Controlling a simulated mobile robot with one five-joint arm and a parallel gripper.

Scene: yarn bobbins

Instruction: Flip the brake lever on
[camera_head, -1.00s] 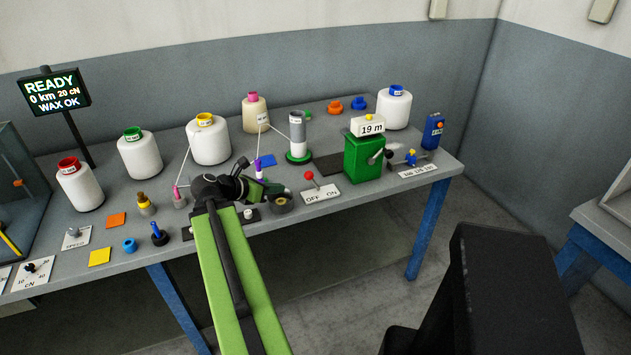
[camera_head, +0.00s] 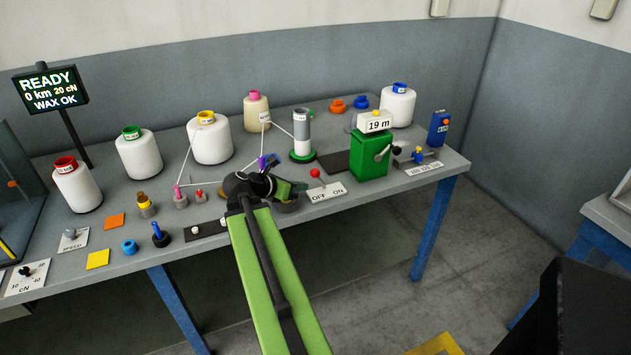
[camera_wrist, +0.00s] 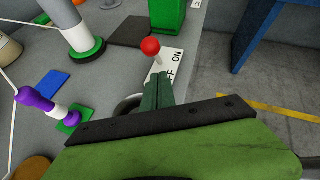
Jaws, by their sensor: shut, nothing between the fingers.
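The brake lever has a red ball knob (camera_head: 315,173) on a thin stem, rising from a white plate (camera_head: 326,193) marked OFF and ON. The stem leans left, toward the OFF side, in the head view. The knob (camera_wrist: 150,46) and part of the plate (camera_wrist: 178,62) also show in the wrist view. My gripper (camera_head: 302,187) is just left of the lever in the head view. In the wrist view its green fingers (camera_wrist: 157,78) are together and empty, with their tips just below the knob. They cover part of the plate; I cannot tell whether they touch the stem.
A green box (camera_head: 369,158) with a crank and a 19 m display stands right of the lever. The table's front edge is close to the lever plate.

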